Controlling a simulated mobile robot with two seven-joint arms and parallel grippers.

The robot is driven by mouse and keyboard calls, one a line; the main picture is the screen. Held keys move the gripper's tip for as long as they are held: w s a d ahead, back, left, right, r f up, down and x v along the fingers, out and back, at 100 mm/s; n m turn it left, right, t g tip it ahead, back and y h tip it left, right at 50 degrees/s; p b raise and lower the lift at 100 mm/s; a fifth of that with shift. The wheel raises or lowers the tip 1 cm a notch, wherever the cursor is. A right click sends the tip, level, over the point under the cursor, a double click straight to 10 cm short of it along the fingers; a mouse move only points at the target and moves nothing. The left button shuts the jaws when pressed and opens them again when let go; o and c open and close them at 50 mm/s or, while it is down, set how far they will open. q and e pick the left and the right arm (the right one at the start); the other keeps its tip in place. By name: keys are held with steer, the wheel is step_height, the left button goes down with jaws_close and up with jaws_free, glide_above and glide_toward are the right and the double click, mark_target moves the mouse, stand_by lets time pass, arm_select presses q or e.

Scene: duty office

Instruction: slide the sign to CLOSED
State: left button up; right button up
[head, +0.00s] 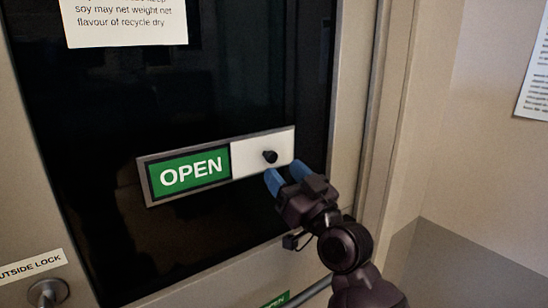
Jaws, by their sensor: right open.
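The sign (190,173) is a long plate mounted on the dark door glass, tilted in the picture. Its left part shows white OPEN on green. A white slider panel (250,155) with a black knob (270,157) covers its right part. My right gripper (285,178) is open, with blue fingertips just below the knob, near the slider's lower edge. I cannot tell whether a fingertip touches the panel. No CLOSED lettering shows. My left gripper is not in view.
A printed notice (125,20) is on the glass above. An OUTSIDE LOCK label (32,268) and a round lock (48,292) are at lower left. The door frame (385,120) and wall stand to the right. A bar (308,292) and a green label (275,300) show below.

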mark_target(273, 160)
steer(key=shift+x, duration=2.15)
jaws_close()
